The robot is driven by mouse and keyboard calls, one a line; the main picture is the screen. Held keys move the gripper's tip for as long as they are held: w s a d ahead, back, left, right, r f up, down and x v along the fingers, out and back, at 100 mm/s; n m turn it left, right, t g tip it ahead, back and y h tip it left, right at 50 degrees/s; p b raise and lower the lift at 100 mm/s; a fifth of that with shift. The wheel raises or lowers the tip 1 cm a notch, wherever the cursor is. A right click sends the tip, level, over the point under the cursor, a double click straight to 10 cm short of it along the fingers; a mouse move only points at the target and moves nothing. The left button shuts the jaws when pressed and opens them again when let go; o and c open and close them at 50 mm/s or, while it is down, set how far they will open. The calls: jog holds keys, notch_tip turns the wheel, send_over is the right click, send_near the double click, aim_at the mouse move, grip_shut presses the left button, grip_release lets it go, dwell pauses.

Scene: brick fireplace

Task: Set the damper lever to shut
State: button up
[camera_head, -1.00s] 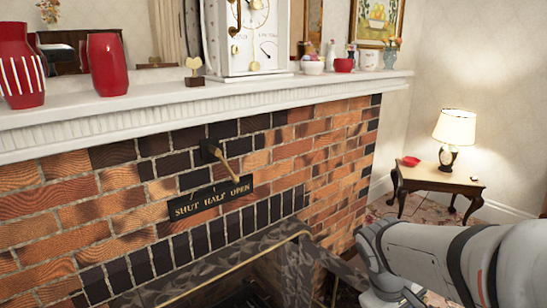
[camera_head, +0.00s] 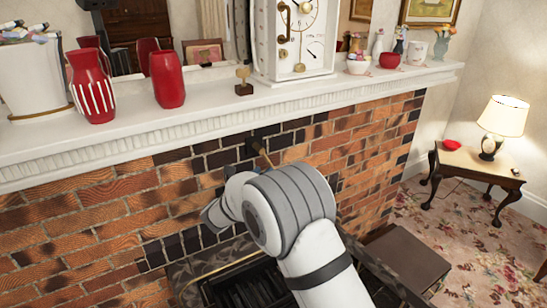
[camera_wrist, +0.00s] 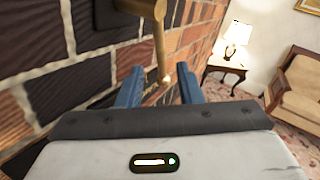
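The brass damper lever (camera_head: 265,154) sticks out of a dark pivot (camera_head: 252,143) on the brick face below the mantel and slants down to the right. My arm hides its lower end in the head view. In the wrist view the lever (camera_wrist: 160,42) hangs down from the top, its rounded tip in line with the gap between my blue fingers. My gripper (camera_wrist: 160,90) is open, one finger on either side of that tip; I cannot tell whether either touches it. The plate marked SHUT, HALF and OPEN is hidden behind my arm in the head view.
The white mantel (camera_head: 215,112) runs above the lever, with red vases (camera_head: 167,79), a small ornament (camera_head: 243,81) and a white clock (camera_head: 297,40). The dark firebox (camera_head: 245,285) lies below. A side table with a lamp (camera_head: 503,116) stands at the right.

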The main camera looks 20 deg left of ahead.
jog(key=w, duration=0.3)
jog(key=w+d+p, duration=0.1)
jog(key=w, duration=0.3)
jog(key=shift+w+d, duration=0.2)
grip_shut()
